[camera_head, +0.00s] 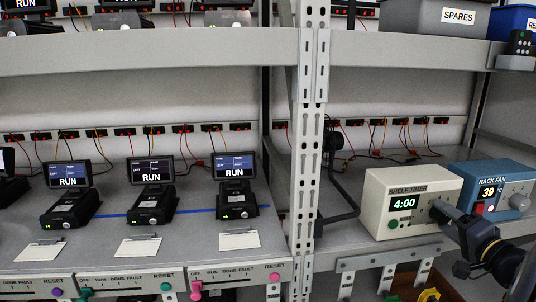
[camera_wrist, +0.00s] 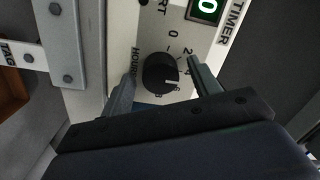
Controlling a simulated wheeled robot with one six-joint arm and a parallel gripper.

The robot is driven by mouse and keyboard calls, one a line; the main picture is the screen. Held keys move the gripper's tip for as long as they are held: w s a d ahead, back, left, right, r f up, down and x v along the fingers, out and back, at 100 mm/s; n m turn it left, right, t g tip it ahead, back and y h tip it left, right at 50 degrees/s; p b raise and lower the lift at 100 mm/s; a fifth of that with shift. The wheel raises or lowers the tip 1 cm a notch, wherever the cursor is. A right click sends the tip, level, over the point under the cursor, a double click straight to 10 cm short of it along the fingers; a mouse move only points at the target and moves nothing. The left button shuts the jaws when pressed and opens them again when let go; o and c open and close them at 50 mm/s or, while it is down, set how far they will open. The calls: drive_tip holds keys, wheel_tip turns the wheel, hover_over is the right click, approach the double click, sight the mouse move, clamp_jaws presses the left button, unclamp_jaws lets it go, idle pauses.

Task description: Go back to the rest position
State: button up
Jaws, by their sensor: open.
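My gripper (camera_head: 441,209) is at the front of the cream shelf timer (camera_head: 385,202) on the right shelf. The timer's lit display reads 4:00. In the wrist view, my gripper (camera_wrist: 161,69) is open, with one finger on each side of the timer's black HOURS knob (camera_wrist: 158,74). Nothing shows clamped between the fingers. I cannot tell whether either finger touches the knob. The knob's white mark lies on its lower right side, by the printed numbers. In the head view the arm and gripper hide part of the timer's right front.
The blue rack fan box (camera_head: 481,177), showing 39, stands close at the timer's right. A perforated upright (camera_head: 308,130) stands left of the timer. Several devices marked RUN (camera_head: 153,204) sit on the left shelf. A grey SPARES bin (camera_head: 410,18) is above.

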drive_tip(key=shift+r+n+p, duration=0.1)
drive_tip(key=shift+n+p, duration=0.25)
drive_tip(key=shift+n, duration=0.25)
drive_tip(key=shift+s+d+b, duration=0.2)
drive_tip(key=shift+s+b, duration=0.15)
drive_tip(key=shift+s, duration=0.85)
